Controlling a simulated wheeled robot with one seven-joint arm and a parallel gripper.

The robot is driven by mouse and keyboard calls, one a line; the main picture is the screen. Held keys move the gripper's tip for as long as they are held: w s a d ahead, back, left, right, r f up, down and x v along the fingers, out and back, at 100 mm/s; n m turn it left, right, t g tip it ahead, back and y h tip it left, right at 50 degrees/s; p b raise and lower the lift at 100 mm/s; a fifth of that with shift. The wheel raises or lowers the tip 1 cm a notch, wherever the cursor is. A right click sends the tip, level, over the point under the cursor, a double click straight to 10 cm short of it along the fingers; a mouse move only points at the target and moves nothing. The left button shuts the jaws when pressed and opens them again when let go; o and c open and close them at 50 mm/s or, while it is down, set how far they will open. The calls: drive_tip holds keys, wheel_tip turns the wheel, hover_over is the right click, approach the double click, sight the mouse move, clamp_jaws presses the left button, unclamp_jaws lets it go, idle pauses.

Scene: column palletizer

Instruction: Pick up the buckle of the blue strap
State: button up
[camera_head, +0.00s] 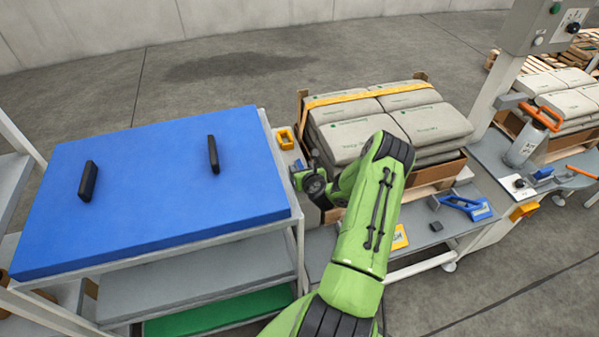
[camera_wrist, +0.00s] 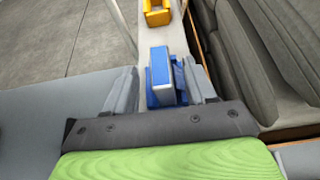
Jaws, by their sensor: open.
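The blue buckle (camera_wrist: 161,72), a small blue block with a pale grey face, sits on a narrow light ledge in the wrist view. My gripper (camera_wrist: 160,82) is open, with one grey finger to the left of the buckle and the other to its right. The buckle lies between the fingers, with a gap visible on the left. I cannot tell whether the right finger touches it. In the head view my gripper (camera_head: 301,178) is beside the sack stack, partly hidden by my green arm. No length of blue strap can be made out clearly.
A yellow buckle (camera_wrist: 157,12) sits farther along the ledge. Grey sacks (camera_head: 355,135) with a yellow strap stand close on the right. A cart with a blue top (camera_head: 150,190) stands close on the left. A blue-handled tool (camera_head: 462,204) lies on the right bench.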

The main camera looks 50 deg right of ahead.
sight(299, 164)
drive_tip(key=b+x, duration=0.1)
drive_tip(key=x, duration=0.3)
drive_tip(key=shift+w+d+f, duration=0.2)
drive_tip(key=shift+w+f, duration=0.05)
drive_tip(key=shift+w, duration=0.05)
drive_tip(key=shift+r, duration=0.1)
drive_tip(key=shift+c, duration=0.3)
clamp_jaws()
drive_tip(key=shift+r, duration=0.1)
